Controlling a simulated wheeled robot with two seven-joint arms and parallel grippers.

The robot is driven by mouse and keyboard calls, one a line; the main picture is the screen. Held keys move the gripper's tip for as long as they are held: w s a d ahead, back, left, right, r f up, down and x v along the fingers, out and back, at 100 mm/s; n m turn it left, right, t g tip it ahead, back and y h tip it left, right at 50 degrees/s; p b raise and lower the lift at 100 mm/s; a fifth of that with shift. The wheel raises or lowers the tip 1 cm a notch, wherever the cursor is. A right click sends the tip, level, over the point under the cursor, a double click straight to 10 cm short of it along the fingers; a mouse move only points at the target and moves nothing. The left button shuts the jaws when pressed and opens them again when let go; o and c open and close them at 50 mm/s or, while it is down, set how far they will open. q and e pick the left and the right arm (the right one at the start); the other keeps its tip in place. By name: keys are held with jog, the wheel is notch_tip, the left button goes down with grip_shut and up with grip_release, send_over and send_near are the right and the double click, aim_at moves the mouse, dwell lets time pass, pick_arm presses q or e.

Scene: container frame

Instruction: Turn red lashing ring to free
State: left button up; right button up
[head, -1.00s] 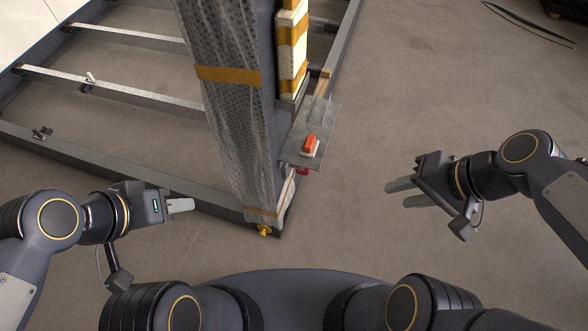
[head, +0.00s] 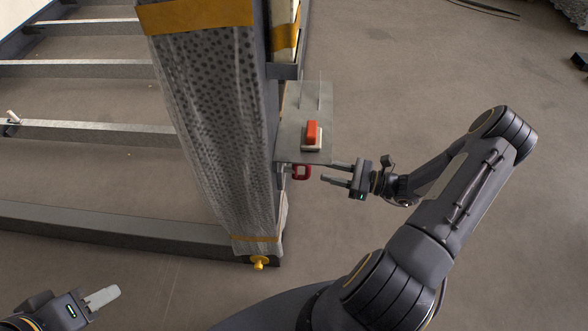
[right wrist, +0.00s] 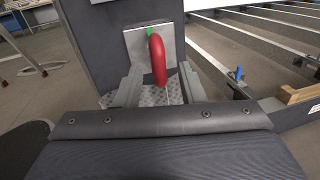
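The red lashing ring (head: 301,172) sits low on the side of the wrapped post, just below the grey plate. In the right wrist view the ring (right wrist: 158,60) stands out from a metal plate with a small green mark (right wrist: 149,32) beside its top. My right gripper (head: 328,172) is open and points left at the ring. In the right wrist view its two fingers (right wrist: 158,88) stand on either side of the ring's lower part, with gaps; it is not gripped. My left gripper (head: 103,297) is at the lower left, empty; its finger gap cannot be made out.
A grey plate (head: 305,100) with a red-orange switch (head: 312,133) juts out above the ring, close over my right gripper. The wrapped post (head: 215,130) stands to the left.

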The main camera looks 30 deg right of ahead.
aim_at(308, 166)
jog(key=b+x, duration=0.1)
jog(key=x, duration=0.6)
jog(key=shift+a+r, duration=0.1)
jog(key=shift+c, duration=0.3)
grip_shut()
